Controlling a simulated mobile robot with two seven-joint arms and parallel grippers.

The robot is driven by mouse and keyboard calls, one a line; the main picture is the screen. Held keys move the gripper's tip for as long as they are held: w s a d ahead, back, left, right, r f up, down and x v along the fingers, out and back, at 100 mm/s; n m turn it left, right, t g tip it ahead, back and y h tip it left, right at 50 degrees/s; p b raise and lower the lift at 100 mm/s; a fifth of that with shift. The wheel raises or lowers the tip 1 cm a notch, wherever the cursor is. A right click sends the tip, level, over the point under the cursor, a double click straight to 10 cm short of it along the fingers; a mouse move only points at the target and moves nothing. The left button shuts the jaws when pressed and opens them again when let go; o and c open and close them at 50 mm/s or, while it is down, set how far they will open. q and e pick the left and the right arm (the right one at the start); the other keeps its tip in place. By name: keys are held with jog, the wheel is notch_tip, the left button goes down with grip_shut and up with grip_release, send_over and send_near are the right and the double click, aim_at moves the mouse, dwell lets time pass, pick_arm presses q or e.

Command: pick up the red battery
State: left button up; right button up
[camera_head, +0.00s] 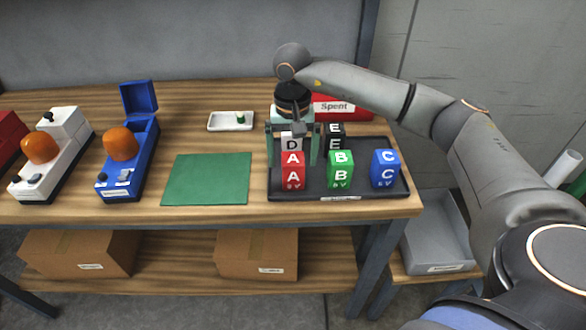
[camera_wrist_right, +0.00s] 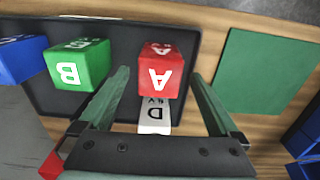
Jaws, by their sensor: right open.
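The red battery (camera_head: 292,171), marked A, stands at the front left of a black tray (camera_head: 362,190). In the right wrist view the red battery (camera_wrist_right: 161,70) lies ahead of my right gripper, roughly between the lines of its fingers. My right gripper (camera_head: 292,158) is open and points down over the tray's left side; in the wrist view its fingers (camera_wrist_right: 163,88) are spread and hold nothing. A white battery (camera_wrist_right: 155,114) marked D stands just behind the red one, nearer the gripper's base. My left gripper is not in view.
A green battery (camera_head: 340,169) and a blue battery (camera_head: 385,168) stand to the right in the tray, with a black one (camera_head: 335,135) behind. A green mat (camera_head: 207,179) lies clear to the left. A red Spent bin (camera_head: 340,107) is behind.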

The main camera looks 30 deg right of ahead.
jog(key=shift+s+f, duration=0.15)
jog(key=shift+f, duration=1.75)
grip_shut()
jog(key=shift+r, duration=0.1)
